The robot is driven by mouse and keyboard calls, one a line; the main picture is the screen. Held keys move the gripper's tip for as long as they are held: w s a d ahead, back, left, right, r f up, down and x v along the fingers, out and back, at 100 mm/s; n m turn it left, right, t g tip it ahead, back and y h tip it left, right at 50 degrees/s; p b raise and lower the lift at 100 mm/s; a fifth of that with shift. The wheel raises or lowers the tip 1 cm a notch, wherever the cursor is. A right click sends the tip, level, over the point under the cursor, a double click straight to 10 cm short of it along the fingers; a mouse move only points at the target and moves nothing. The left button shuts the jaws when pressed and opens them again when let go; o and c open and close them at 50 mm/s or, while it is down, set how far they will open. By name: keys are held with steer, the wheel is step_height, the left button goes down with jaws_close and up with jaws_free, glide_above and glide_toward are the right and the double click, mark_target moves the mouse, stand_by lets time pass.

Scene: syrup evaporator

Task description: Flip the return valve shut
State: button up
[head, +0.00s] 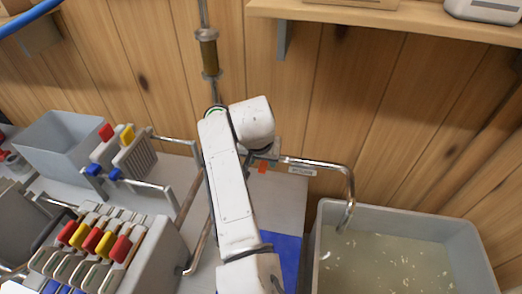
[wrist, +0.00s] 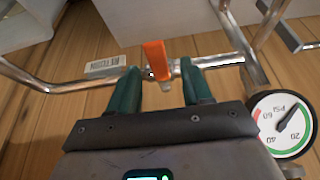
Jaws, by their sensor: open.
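The return valve has an orange lever (wrist: 156,60) on a thin metal pipe (wrist: 50,84), with a white label (wrist: 105,65) beside it that appears upside down in the wrist view. My gripper (wrist: 160,70) is open, its two green fingers on either side of the lever with small gaps showing. In the head view a bit of the orange lever (head: 262,169) shows beside my arm, near the label (head: 301,171). My arm hides most of the valve and gripper there.
A pressure gauge (wrist: 283,125) sits close to the right of my gripper. The pipe's hooked end hangs over a grey tub (head: 440,222) of cloudy liquid. A machine with red and yellow levers (head: 105,243) stands left; a wooden shelf (head: 400,20) is above.

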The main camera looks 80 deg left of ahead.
steer(key=v, duration=1)
steer(key=shift+b, duration=0.45)
steer(key=shift+d, duration=0.1)
